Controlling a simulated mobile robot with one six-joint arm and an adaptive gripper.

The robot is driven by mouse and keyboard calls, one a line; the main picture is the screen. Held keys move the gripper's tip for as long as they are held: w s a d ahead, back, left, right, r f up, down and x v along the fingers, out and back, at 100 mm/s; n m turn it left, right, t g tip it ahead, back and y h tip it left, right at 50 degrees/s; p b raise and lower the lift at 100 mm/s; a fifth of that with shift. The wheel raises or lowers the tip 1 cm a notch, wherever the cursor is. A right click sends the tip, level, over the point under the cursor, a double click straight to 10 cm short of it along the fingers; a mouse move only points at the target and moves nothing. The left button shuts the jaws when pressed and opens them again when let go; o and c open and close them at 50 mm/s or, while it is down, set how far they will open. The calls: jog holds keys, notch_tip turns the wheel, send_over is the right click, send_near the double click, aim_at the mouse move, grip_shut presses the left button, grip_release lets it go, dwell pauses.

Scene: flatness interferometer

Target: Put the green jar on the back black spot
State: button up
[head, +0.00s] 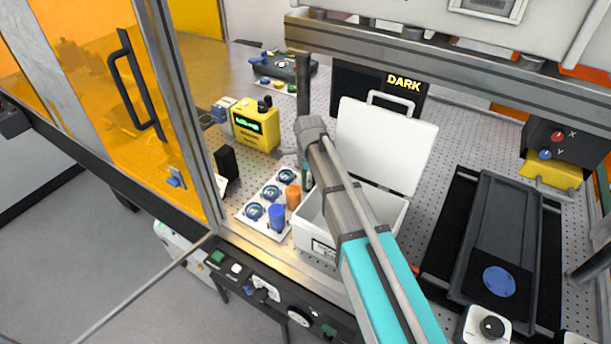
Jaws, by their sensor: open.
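A dark green jar (307,178) shows as a narrow strip at the left edge of my arm. It is mostly hidden behind my arm, so I cannot tell whether my gripper touches it. An orange jar (293,197) and a blue jar (277,217) stand in front of it in the same row. Left of the jars, a white plate (243,211) carries round dark spots with bluish glassy rings; the back spot (288,174) is at its far end and looks uncovered. My arm reaches up from the lower right. I cannot make out my gripper's fingers behind it.
A white box (314,238) with its lid (385,145) raised stands right of the jars. A yellow meter (256,126) and a small black block (226,163) stand behind and left of the plate. A metal post (301,85) rises behind. A black stage (495,230) lies at right.

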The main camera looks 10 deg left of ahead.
jog(key=shift+r, duration=0.2)
notch_tip(320, 180, up, 12)
jog(key=p, duration=1.2)
